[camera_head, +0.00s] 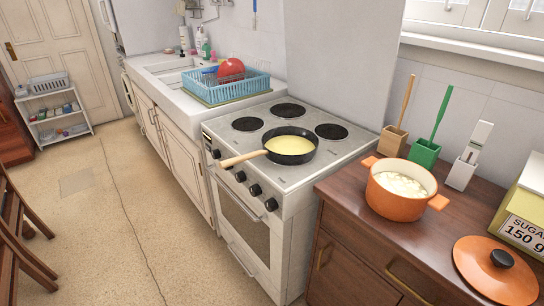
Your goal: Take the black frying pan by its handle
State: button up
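The black frying pan (308,154) sits on the front right part of the white stove top (311,175), with something yellow inside it. Its light wooden handle (243,158) points left and reaches out over the stove's front edge, above the knobs. My gripper is not in this view, so I cannot see whether it is open or shut.
An orange pot (399,195) and its lid (495,271) are on the brown dresser (345,203) right of the stove. A blue dish rack (226,91) stands behind left by the sink. The floor (125,215) before the stove is clear. Chairs (18,240) stand at the left edge.

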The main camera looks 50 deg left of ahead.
aim_at(283, 145)
jog(key=z, duration=1)
jog(key=i, duration=0.85)
jog(key=u, duration=3)
jog(key=i, duration=0.5)
jog(key=u, duration=0.05)
jog(key=k, duration=0.5)
jog(key=u, duration=1.55)
jog(key=i, duration=0.7)
jog(key=z, duration=0.35)
